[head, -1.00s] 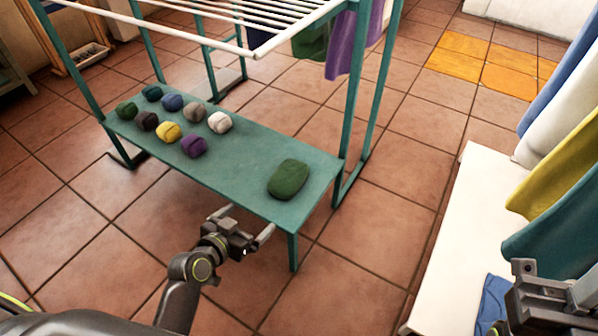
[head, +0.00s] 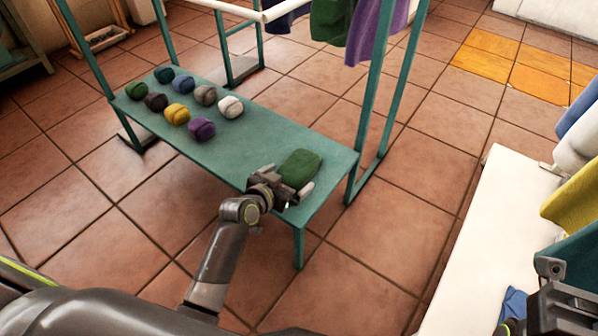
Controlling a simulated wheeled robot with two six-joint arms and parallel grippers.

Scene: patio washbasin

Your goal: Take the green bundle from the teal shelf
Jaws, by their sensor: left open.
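A large green bundle (head: 301,167) lies near the right end of the teal shelf (head: 255,146). My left gripper (head: 287,180) is open at the shelf's front edge, right at the near side of this bundle. Its fingers partly cover the bundle's near side, and I cannot tell whether they touch it. A smaller dark green bundle (head: 136,91) lies at the shelf's far left end. My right gripper (head: 562,300) is partly in view at the lower right corner, and its fingers do not show clearly.
Several small rolled bundles, including a yellow one (head: 176,114) and a purple one (head: 200,130), lie on the shelf's left half. Teal posts (head: 372,110) frame the shelf. Cloths hang above, such as a purple one (head: 374,32). A white surface (head: 480,235) stands at right.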

